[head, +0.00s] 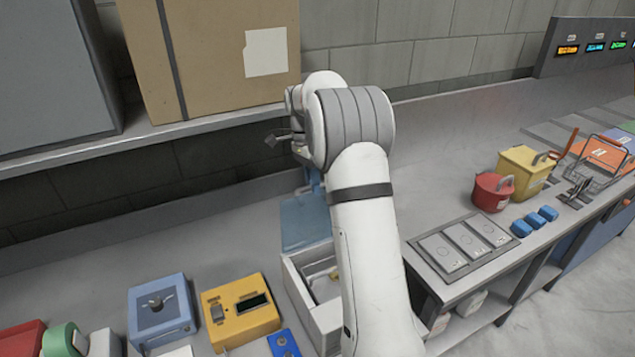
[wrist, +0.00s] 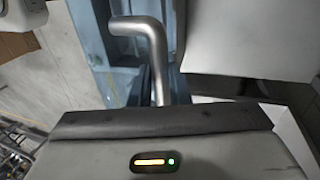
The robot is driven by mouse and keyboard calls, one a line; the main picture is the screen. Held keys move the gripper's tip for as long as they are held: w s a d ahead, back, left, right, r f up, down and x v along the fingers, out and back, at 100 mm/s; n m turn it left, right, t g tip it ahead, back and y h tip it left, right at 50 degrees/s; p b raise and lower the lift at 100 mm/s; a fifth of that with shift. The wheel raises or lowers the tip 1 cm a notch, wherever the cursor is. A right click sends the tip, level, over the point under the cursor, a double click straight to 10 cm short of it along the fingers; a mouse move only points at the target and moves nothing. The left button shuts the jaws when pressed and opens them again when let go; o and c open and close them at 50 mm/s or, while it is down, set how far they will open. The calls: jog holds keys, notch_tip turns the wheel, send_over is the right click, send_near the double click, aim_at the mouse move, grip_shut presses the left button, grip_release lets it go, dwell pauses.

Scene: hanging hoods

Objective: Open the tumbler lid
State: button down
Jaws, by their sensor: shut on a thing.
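The tumbler lid seems to be the pale blue, see-through panel (head: 303,222) beside my arm in the head view. A bluish surface, probably the same lid (wrist: 92,35), shows in the wrist view behind a bent metal handle (wrist: 157,55). The handle runs down behind the dark edge of my gripper (wrist: 160,123). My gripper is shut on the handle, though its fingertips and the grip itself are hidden. In the head view my arm hides the gripper and part of the lid. I cannot tell the lid's exact angle.
An open white box (head: 303,292) stands in front of the panel. A shelf with a cardboard box (head: 205,60) overhangs the counter. Red (head: 492,191) and yellow (head: 525,172) containers stand right.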

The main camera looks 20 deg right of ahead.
jog(key=shift+w+a+f+g, duration=0.1)
jog(key=shift+w+f+g, duration=0.3)
jog(key=c, duration=1.4)
grip_release()
jog(key=shift+w+r, duration=0.1)
jog(key=shift+w, duration=0.1)
jog(key=shift+o, duration=0.2)
jog(key=shift+s+r, duration=0.1)
jog(key=v, duration=0.7)
jog(key=shift+r+b, duration=0.4)
jog(key=shift+b, duration=0.05)
